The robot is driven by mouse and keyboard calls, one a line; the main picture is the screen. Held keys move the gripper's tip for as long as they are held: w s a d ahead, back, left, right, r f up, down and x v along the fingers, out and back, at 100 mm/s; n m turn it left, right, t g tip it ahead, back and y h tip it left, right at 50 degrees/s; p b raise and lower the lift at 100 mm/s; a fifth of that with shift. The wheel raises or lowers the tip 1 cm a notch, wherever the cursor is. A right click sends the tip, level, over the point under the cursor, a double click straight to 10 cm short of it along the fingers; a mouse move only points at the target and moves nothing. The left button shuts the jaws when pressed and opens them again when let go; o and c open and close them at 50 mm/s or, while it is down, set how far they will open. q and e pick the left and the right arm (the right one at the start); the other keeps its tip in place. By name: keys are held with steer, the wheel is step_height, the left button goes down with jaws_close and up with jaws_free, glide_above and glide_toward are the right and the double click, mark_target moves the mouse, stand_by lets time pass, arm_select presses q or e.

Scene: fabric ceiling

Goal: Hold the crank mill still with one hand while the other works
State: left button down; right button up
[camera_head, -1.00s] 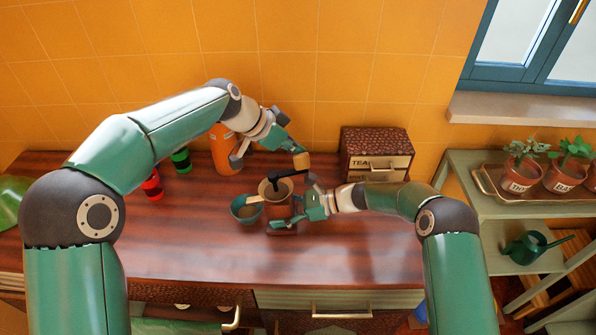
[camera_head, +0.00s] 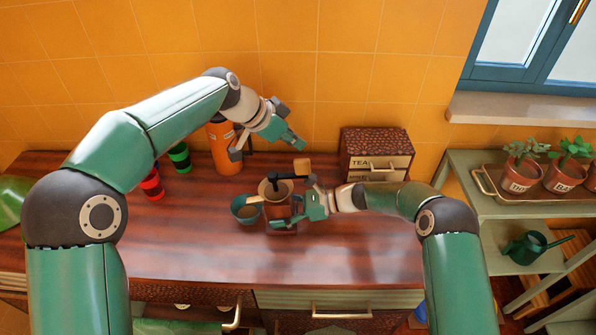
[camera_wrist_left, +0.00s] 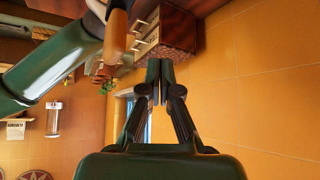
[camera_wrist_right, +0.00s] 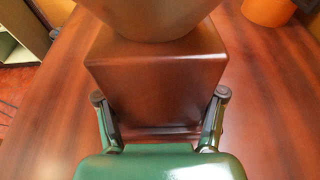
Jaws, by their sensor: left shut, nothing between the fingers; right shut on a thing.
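The crank mill (camera_head: 277,209) stands upright on the brown counter, with a bowl-shaped top and a dark crank arm ending in a wooden knob (camera_head: 302,167). My right gripper (camera_head: 298,211) is shut on the mill's box-like body (camera_wrist_right: 155,85) from the right; the right wrist view shows a finger on each side of it. My left gripper (camera_head: 301,144) is above and behind the mill, apart from the knob. In the left wrist view its fingers (camera_wrist_left: 160,75) are together with nothing between them, and the knob (camera_wrist_left: 116,38) shows to their left.
A teal bowl (camera_head: 244,208) with a wooden-handled tool stands left of the mill. An orange canister (camera_head: 224,150), a green jar (camera_head: 180,158) and a red jar (camera_head: 152,186) stand at the back left. A tea drawer box (camera_head: 375,150) is at the back right. The front counter is clear.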

arm_select(q)
step_height(320, 180, up, 7)
stand_by(0.5)
stand_by(0.3)
step_height(320, 180, down, 9)
steer(key=shift+s, duration=0.15)
stand_by(0.7)
steer(key=shift+r, duration=0.1)
stand_by(1.2)
step_height(320, 180, up, 9)
stand_by(1.3)
